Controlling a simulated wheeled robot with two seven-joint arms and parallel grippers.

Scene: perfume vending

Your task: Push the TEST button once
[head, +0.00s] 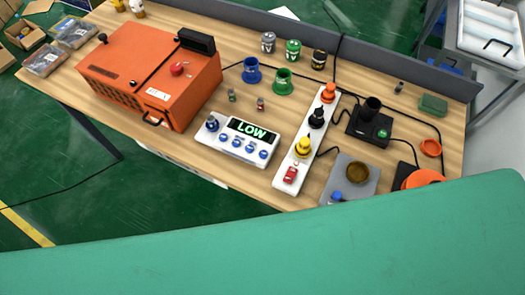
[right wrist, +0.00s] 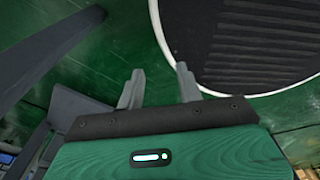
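A white control panel (head: 236,140) lies near the front edge of the table in the head view. It has a dark display reading LOW in green (head: 252,130), a larger blue knob (head: 212,124) at its left and a row of several small round blue controls (head: 250,148). Their labels are too small to read, so I cannot tell which is the TEST button. My right gripper (right wrist: 160,86) shows in the right wrist view with its two fingers apart and nothing between them. It is over the green floor, away from the panel. My left gripper is not in view.
An orange box (head: 130,70) stands left of the panel. A white power strip (head: 290,186) with plugs and a red switch lies to its right. Small cans, cups and a grey scale (head: 365,185) stand around. A large teal surface covers the bottom of the head view.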

